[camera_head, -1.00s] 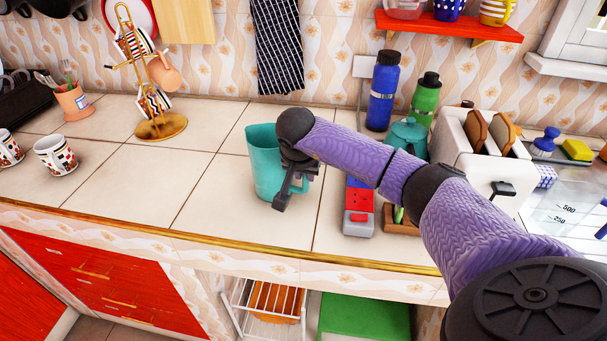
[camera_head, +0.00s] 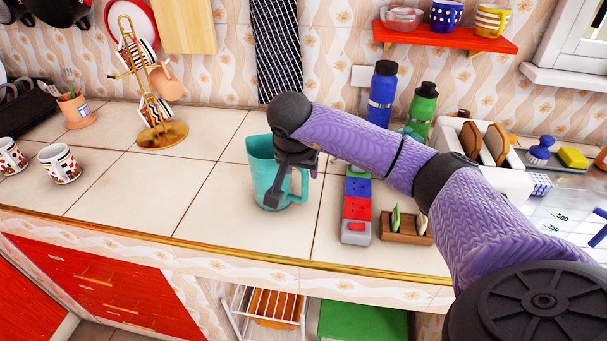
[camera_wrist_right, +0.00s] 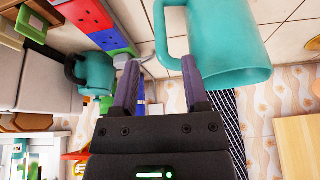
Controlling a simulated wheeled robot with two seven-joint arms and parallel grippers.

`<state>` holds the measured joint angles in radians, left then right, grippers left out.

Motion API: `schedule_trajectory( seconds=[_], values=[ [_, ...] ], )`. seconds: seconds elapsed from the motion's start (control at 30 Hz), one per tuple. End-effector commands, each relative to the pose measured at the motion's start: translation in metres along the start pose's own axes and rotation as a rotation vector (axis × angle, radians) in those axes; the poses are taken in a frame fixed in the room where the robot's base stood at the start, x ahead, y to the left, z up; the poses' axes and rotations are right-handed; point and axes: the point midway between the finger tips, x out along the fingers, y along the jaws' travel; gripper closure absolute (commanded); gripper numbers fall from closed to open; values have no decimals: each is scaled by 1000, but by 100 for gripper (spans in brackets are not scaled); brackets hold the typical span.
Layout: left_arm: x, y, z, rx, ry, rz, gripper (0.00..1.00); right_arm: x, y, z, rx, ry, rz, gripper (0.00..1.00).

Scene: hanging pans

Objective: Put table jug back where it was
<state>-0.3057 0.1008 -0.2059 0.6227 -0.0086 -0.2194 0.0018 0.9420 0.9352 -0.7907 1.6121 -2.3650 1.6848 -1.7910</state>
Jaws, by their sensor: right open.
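The teal jug (camera_head: 262,172) stands upright on the tiled counter, near its front edge. Its handle points right in the head view. My right gripper (camera_head: 272,200) is at the handle side of the jug, partly in front of it. In the right wrist view, the jug (camera_wrist_right: 232,40) appears upside down at the top. The open fingers of my right gripper (camera_wrist_right: 161,62) point toward the jug's handle (camera_wrist_right: 162,35), whose near end shows between the fingertips. I cannot tell whether either finger touches it. My left gripper is not in view.
A power strip (camera_head: 357,207) and a wooden rack (camera_head: 407,228) are right of the jug. Blue (camera_head: 382,95) and green (camera_head: 422,112) bottles and a toaster (camera_head: 462,140) stand behind my arm. A gold cup stand (camera_head: 162,134) is back left.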

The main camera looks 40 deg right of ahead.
Motion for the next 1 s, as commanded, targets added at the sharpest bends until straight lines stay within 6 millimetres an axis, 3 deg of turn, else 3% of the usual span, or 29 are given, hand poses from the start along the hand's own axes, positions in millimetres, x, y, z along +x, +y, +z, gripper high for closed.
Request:
schedule_trajectory(
  seconds=[0.1,0.27,1.0],
  values=[
    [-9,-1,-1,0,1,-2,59,-31,0,-2,0,4,-3,42],
    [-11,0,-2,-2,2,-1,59,-50,0,-1,1,2,0,42],
    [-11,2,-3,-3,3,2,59,-53,0,0,0,0,1,42]
  ],
)
